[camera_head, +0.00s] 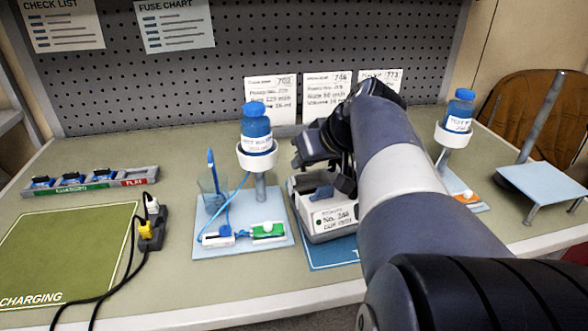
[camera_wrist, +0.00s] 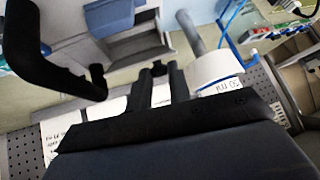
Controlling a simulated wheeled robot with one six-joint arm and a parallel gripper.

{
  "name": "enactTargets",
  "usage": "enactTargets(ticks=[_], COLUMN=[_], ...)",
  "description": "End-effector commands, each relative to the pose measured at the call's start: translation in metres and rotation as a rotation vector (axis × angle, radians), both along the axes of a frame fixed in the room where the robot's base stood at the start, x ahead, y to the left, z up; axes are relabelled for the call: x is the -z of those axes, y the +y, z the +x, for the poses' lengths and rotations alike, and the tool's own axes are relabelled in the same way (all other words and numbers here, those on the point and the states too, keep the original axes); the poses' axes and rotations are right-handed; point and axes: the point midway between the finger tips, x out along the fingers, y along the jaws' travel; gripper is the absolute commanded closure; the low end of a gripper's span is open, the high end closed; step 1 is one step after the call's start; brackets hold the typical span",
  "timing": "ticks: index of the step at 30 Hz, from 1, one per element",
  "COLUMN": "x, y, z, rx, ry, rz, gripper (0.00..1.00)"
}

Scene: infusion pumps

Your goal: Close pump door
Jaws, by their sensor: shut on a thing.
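The infusion pump (camera_head: 330,221), a white-grey box labelled "No. 248", stands on a blue mat right of centre. It also shows at the upper left of the wrist view (camera_wrist: 122,47). My gripper (camera_head: 337,172) is over the pump, partly hidden behind my own arm. In the wrist view its narrow dark fingers (camera_wrist: 161,88) are close together by the pump's edge. They appear shut on the pump door, but the grip itself is mostly hidden. The door's exact angle cannot be told.
A blue-capped bottle on a stand (camera_head: 257,152) is close to the pump's left, with tubing to a pale board (camera_head: 212,248). Another bottle stand (camera_head: 456,125) is at the right. A green charging mat (camera_head: 65,250) and a fuse tray (camera_head: 92,183) are at the left.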

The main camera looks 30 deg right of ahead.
Motion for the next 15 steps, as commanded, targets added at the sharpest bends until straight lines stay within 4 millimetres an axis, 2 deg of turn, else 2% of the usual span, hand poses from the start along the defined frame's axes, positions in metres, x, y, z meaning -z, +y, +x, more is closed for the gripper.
enactTargets(ticks=[1, 15], x=[0.0083, 0.0099], y=[-0.0003, 0.0012], z=[-0.0021, -0.0104], rx=[0.003, 0.001], ry=[-0.027, -0.174], rz=[-0.005, -0.025], gripper=[1.00, 1.00])
